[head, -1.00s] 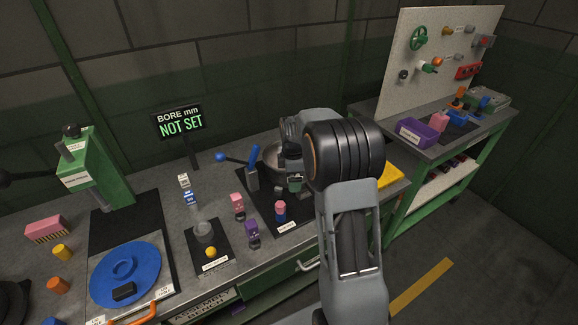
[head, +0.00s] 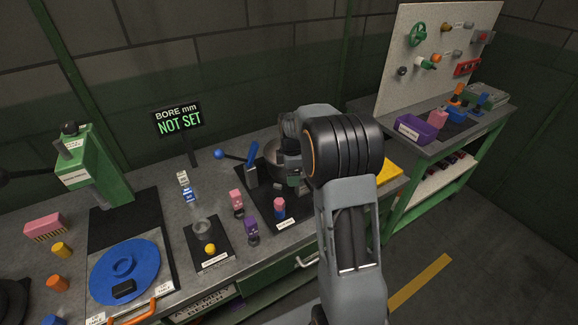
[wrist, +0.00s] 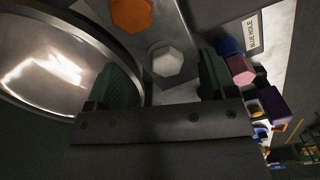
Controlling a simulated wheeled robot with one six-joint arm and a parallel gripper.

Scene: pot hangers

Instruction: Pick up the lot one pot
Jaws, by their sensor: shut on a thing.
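My gripper (head: 286,172) is over the right part of the bench in the head view, mostly behind my own arm. In the wrist view its two green finger pads (wrist: 164,82) stand either side of a pale grey hexagonal-topped piece (wrist: 166,62), and the gripper is shut on this piece. An orange hexagonal piece (wrist: 131,14) is just beyond it. A shiny metal bowl (wrist: 45,65) is close on the left; it also shows in the head view (head: 272,158), partly hidden by my gripper. I cannot read a lot one label on any piece.
A pink-and-blue piece (head: 280,207), a pink labelled piece (head: 237,200) and a purple one (head: 251,225) stand left of my gripper. A blue-handled lever (head: 252,158) is close by. A blue round disc (head: 124,271) lies farther left. A side bench holds a purple bin (head: 414,128).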

